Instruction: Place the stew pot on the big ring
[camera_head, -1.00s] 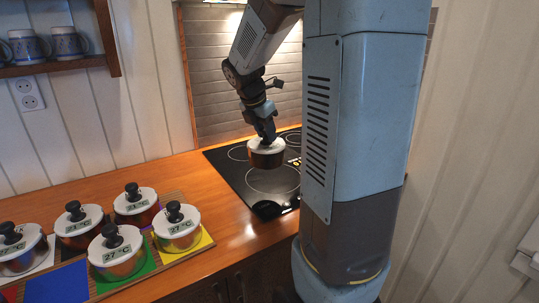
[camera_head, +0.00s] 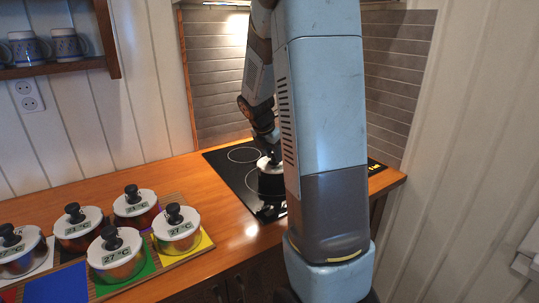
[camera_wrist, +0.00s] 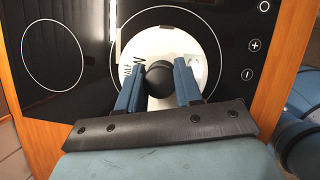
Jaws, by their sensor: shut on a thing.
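The stew pot has a white lid (camera_wrist: 190,42) and black knob (camera_wrist: 160,79). In the head view the dark pot body (camera_head: 270,184) shows at the hob, its right part hidden by my arm. My gripper (camera_wrist: 159,67) is shut on the knob, with one blue finger either side; it also shows from the side in the head view (camera_head: 268,150). The big ring (camera_wrist: 221,52) is a white circle on the black hob, showing around the lid in the wrist view. The pot is over it; I cannot tell whether its base touches the glass.
A smaller ring (camera_wrist: 53,56) lies left of the pot in the wrist view, and touch controls (camera_wrist: 252,46) lie to the right. Several other lidded pots (camera_head: 116,256) stand on coloured squares at the counter's left. The wooden counter (camera_head: 212,195) between is clear.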

